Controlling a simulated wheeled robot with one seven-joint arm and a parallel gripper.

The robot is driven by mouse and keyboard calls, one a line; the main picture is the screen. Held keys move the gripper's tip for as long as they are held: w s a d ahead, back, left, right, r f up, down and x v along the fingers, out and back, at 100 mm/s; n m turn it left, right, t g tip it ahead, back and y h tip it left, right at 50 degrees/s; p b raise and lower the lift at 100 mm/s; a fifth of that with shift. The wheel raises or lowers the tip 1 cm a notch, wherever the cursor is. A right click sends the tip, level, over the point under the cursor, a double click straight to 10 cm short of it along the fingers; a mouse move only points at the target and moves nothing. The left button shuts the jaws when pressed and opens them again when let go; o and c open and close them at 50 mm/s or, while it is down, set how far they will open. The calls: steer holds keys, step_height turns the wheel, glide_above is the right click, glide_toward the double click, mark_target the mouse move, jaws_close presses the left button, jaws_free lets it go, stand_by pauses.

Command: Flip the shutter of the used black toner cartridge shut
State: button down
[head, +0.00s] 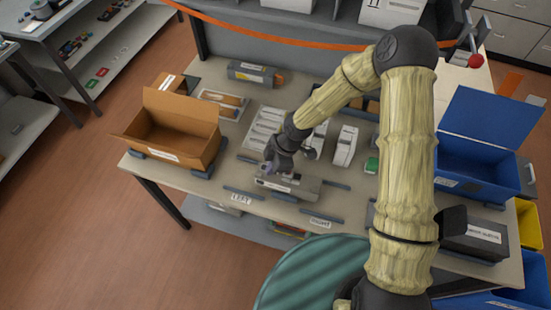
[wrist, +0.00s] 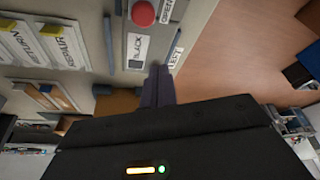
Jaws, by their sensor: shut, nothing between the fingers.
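A grey cartridge (head: 303,187) lies lengthwise in the middle of the table near its front edge. Its white label shows in the head view, and a label reading BLACK (wrist: 137,50) shows in the wrist view. My gripper (head: 270,167) is pointed down at the left part of this cartridge, close to its top. In the wrist view my two fingers (wrist: 157,75) are together with nothing between them, beside the BLACK label. I cannot tell whether they touch the cartridge. The shutter is hard to make out, and my gripper partly hides that end.
An open cardboard box (head: 180,147) stands left on the table (head: 165,178). Another dark cartridge (head: 255,73) lies at the back. White labelled holders (head: 263,128) are behind my gripper. A blue bin (head: 470,175) and a dark box (head: 474,236) are at the right.

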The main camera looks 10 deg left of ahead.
steer(key=d, duration=0.1)
steer(key=w+d+p, duration=0.1)
steer(key=shift+w+d+f+p, duration=0.15)
steer(key=shift+d+f+p, duration=0.1)
steer(key=shift+d+p, duration=0.15)
steer(key=shift+d, duration=0.3)
steer(key=shift+w+f, duration=0.15)
steer(key=shift+f, duration=0.1)
steer(key=shift+d, duration=0.15)
